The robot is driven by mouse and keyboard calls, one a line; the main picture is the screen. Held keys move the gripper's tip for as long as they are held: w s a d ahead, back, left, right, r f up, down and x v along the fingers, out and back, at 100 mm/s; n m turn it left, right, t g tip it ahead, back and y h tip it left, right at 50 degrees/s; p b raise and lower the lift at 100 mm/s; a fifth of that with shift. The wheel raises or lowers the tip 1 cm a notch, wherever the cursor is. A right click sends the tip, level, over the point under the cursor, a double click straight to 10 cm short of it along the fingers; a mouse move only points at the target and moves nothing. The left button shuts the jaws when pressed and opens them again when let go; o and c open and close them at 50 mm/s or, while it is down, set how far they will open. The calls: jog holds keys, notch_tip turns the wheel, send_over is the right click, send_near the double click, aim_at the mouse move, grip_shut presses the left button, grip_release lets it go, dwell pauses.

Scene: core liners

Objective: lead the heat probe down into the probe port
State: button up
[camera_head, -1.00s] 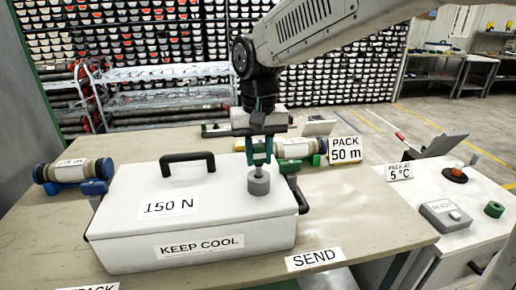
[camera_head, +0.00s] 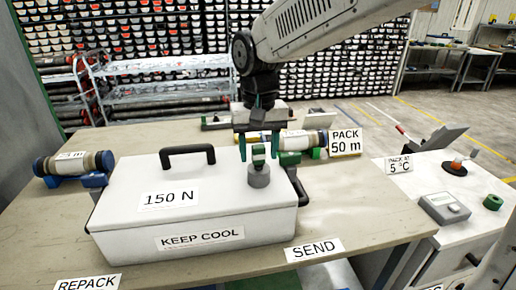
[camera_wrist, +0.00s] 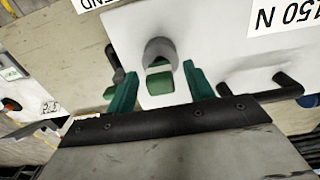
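The heat probe (camera_head: 258,154) stands upright at the grey collar of the probe port (camera_head: 258,178) on the white box's lid. Its green-and-pale head shows above the collar, and the stem is hidden. My gripper (camera_head: 259,150) is open, with its teal fingers on either side of the probe head and apart from it. In the wrist view the probe's green top (camera_wrist: 160,83) lies between the spread fingers (camera_wrist: 160,88), with the grey collar (camera_wrist: 160,49) beyond it.
The white box (camera_head: 130,215) has a black handle (camera_head: 187,150) left of the port. Core tubes lie at left (camera_head: 75,163) and behind the gripper (camera_head: 308,138). A side cart (camera_head: 430,180) at right carries a small display box (camera_head: 444,208) and a green ring (camera_head: 493,202).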

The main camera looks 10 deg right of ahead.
jog(key=shift+r, duration=0.1)
notch_tip(320, 180, up, 8)
jog(key=shift+f, duration=0.2)
dwell(0.5)
jog(key=s+d+f, duration=0.3)
jog(key=s+d, duration=0.5)
jog(key=s, duration=0.3)
jog(key=s+d+f+t, duration=0.1)
jog(key=s+d+f, duration=0.3)
jog(key=s+d, duration=0.4)
jog(key=shift+s+f, duration=0.2)
jog(key=shift+s, duration=2)
jog(key=shift+d, duration=0.1)
jog(key=shift+c, duration=0.2)
